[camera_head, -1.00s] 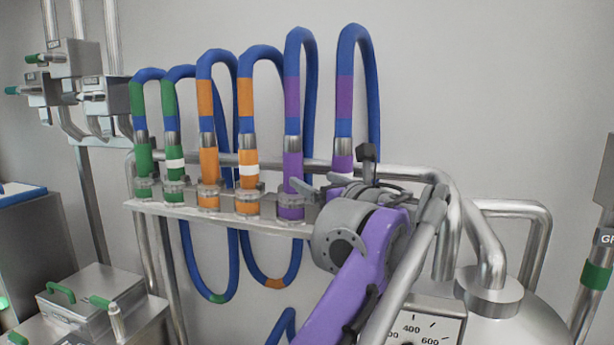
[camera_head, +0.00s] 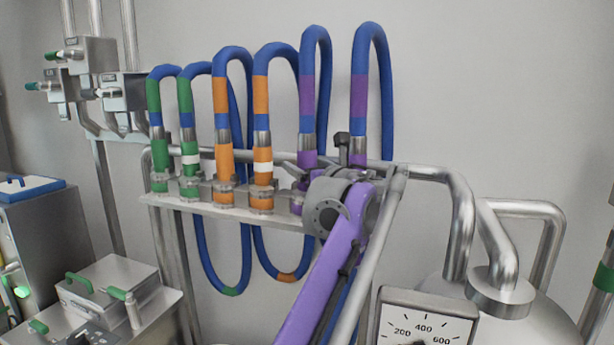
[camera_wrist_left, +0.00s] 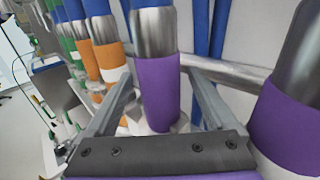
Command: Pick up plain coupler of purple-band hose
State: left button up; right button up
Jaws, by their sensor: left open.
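The plain coupler of the purple-band hose (camera_head: 308,160) is purple with a metal collar above it. It stands upright in the rack, partly hidden by my left gripper (camera_head: 297,170). In the left wrist view the plain purple coupler (camera_wrist_left: 157,90) is between the two open fingers of my left gripper (camera_wrist_left: 160,80). I cannot tell whether either finger touches it. A second purple coupler (camera_head: 357,160) stands to its right, partly hidden by my arm; it also shows at the right edge of the wrist view (camera_wrist_left: 285,125). My right gripper is not in view.
Orange couplers (camera_head: 225,160) and green couplers (camera_head: 159,170) stand on the same rack shelf (camera_head: 275,215), left of the purple ones. A metal pipe (camera_head: 425,173) runs behind them. A gauge (camera_head: 425,325) and a tank stand at the lower right.

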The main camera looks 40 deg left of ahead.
pick_arm(q)
grip_shut()
dwell(0.3)
jog(key=shift+r, duration=0.15)
jog(key=shift+r, duration=0.25)
notch_tip(320, 180, up, 6)
jog(key=shift+r+p, duration=0.2)
jog(key=shift+p, duration=0.95)
jog(key=d, duration=0.2)
jog(key=shift+s+d+f+b, duration=0.3)
jog(key=shift+s+b, duration=0.05)
jog(key=b, duration=0.1)
send_near(314, 138)
jog(key=shift+s+r+v, duration=0.1)
jog(key=shift+s+v, duration=0.05)
jog(key=shift+v, duration=1.3)
jog(key=shift+s+r+v, duration=0.15)
jog(key=shift+s+v, duration=0.05)
jog(key=shift+v, duration=1.3)
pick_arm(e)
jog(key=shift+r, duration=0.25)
